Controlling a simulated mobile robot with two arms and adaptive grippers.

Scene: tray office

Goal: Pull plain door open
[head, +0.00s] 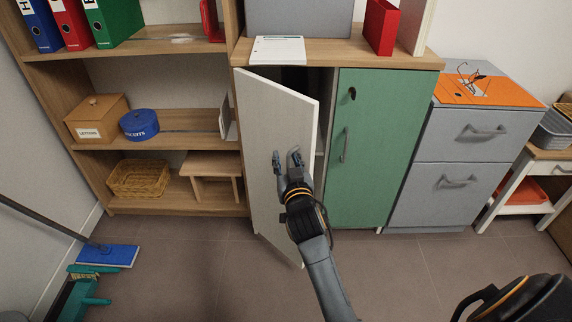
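The plain door (262,130) is a pale, whitish panel on the left half of a wooden cabinet. It stands partly open, swung out on its left side, with a dark gap between its free edge and the cabinet. No handle shows on the plain door.
The green door (375,145), with a grey handle and a black lock, is shut on the right. A grey drawer unit (432,185) stands beside it. Open shelves with a wicker basket (138,178) are on the left. A blue mop (108,256) lies lower left. The floor before the cabinet is clear.

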